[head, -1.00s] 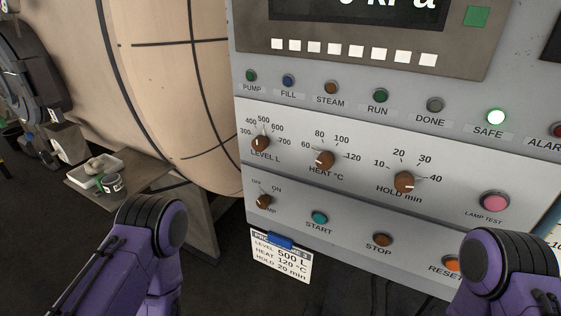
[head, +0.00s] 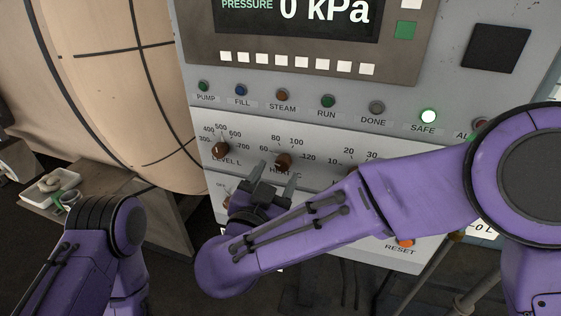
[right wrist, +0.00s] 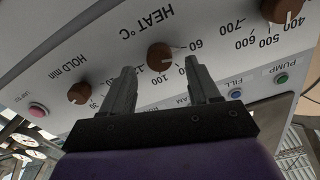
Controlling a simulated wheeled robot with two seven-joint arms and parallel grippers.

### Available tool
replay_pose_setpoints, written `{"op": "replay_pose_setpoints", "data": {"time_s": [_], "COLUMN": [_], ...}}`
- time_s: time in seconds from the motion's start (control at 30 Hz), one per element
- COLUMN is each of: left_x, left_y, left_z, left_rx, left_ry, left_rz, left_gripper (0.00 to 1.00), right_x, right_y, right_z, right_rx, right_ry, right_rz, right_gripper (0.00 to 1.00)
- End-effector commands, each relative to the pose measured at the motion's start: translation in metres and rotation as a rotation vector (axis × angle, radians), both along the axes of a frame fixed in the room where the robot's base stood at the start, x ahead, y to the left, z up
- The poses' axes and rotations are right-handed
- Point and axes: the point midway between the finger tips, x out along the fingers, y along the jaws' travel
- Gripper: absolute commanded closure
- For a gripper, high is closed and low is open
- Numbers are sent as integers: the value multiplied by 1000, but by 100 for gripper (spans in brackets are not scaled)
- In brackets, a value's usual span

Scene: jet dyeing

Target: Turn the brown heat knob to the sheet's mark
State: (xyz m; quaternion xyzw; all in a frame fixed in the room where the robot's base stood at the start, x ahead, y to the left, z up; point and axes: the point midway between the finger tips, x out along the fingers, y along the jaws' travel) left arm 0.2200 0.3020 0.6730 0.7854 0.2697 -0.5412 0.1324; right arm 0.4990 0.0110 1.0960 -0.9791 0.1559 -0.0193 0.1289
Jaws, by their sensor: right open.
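The brown heat knob (head: 283,160) is on the light panel between the level and hold knobs, with a scale from 60 to 120 around it. The right wrist view shows it too (right wrist: 159,56); its pointer setting is too small to read surely. My right gripper (head: 273,178) is open and empty just below the knob. In the right wrist view its two fingers (right wrist: 159,68) point at the knob, one toward each side, apart from it as far as I can tell. The sheet is hidden behind my right arm. My left gripper is out of view.
The level knob (head: 220,150) is left of the heat knob; the hold knob (right wrist: 79,93) shows in the right wrist view. A small side table (head: 100,190) holds a tray.

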Motion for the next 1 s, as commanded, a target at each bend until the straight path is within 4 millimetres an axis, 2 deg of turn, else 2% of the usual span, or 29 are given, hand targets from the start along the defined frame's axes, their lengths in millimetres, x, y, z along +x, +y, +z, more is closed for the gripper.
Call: {"op": "replay_pose_setpoints", "data": {"time_s": [0.1,0.2,0.5,0.53,0.7,1.0], "left_x": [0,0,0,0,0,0], "left_y": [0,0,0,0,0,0], "left_z": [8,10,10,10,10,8], "left_rx": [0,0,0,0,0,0], "left_ry": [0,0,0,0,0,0], "left_rz": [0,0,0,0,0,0], "left_gripper": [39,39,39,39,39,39], "right_x": [21,32,37,37,37,37], "right_y": [-7,-11,-12,-12,-12,-12], "right_z": [2,1,-1,-1,-1,-1], "right_rx": [2,0,-1,-1,-1,23], "right_ry": [2,1,-1,-1,-1,-9], "right_rz": [-1,0,2,2,2,3], "right_gripper": [39,39,39,42,95,95]}}
